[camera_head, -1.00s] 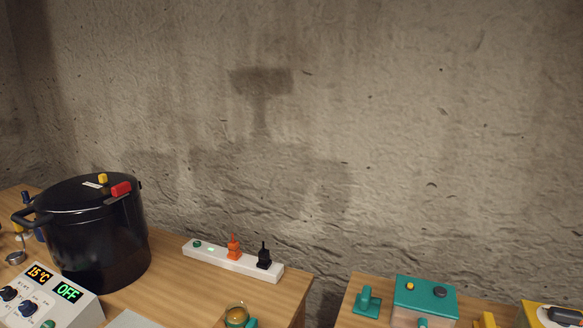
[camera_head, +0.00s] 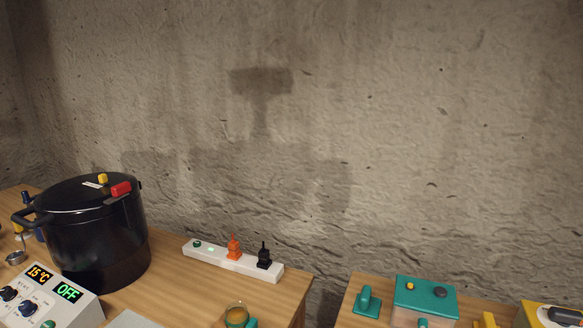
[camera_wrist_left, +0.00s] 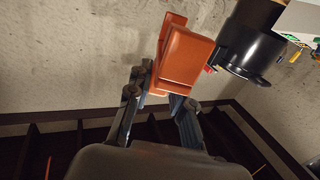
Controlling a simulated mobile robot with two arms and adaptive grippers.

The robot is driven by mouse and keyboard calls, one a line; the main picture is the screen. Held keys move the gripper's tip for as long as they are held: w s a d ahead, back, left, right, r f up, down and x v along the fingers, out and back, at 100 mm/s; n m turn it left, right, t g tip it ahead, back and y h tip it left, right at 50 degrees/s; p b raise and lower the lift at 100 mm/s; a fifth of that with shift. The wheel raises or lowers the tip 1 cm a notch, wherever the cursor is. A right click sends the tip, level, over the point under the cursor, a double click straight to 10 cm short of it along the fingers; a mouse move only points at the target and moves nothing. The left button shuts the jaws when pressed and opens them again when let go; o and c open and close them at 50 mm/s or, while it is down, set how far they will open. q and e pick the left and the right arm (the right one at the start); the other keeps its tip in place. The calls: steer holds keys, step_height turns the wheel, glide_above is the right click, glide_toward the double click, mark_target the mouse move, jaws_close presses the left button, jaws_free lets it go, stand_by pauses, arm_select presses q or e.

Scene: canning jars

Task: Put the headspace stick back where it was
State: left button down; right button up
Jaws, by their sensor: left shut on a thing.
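My left gripper (camera_wrist_left: 161,92) shows in the left wrist view, shut on an orange block-like thing (camera_wrist_left: 186,56) with flat faces. I cannot tell for sure whether this is the headspace stick or its handle; no other thing in view is clearly the stick. The orange thing is held up in front of the wall, and its far end is hidden. Neither gripper shows in the head view.
A black pot (camera_head: 92,240) stands on the left table behind a control box (camera_head: 45,300). A power strip (camera_head: 232,261) with orange and black plugs lies near the back. A teal box (camera_head: 425,297) stands on the right table, across a gap.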

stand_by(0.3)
arm_select(q)
steer(key=w+d+r+m+h, duration=0.2)
steer(key=w+r+h, duration=0.1)
steer(key=w, duration=0.5)
steer(key=w+d+r+m+g+h, duration=0.1)
steer(key=w+d+r+m+h, duration=0.1)
steer(key=w, duration=0.7)
steer(key=shift+d+r+h, duration=0.15)
steer(key=shift+r+h, duration=0.55)
steer(key=shift+h, duration=0.2)
steer(key=shift+w, duration=0.1)
steer(key=w+f+b, duration=0.2)
steer(key=w+f, duration=1)
steer(key=w, duration=0.2)
steer(key=shift+d+f+b, duration=0.2)
steer(key=shift+f+b, duration=0.1)
steer(key=shift+b, duration=0.1)
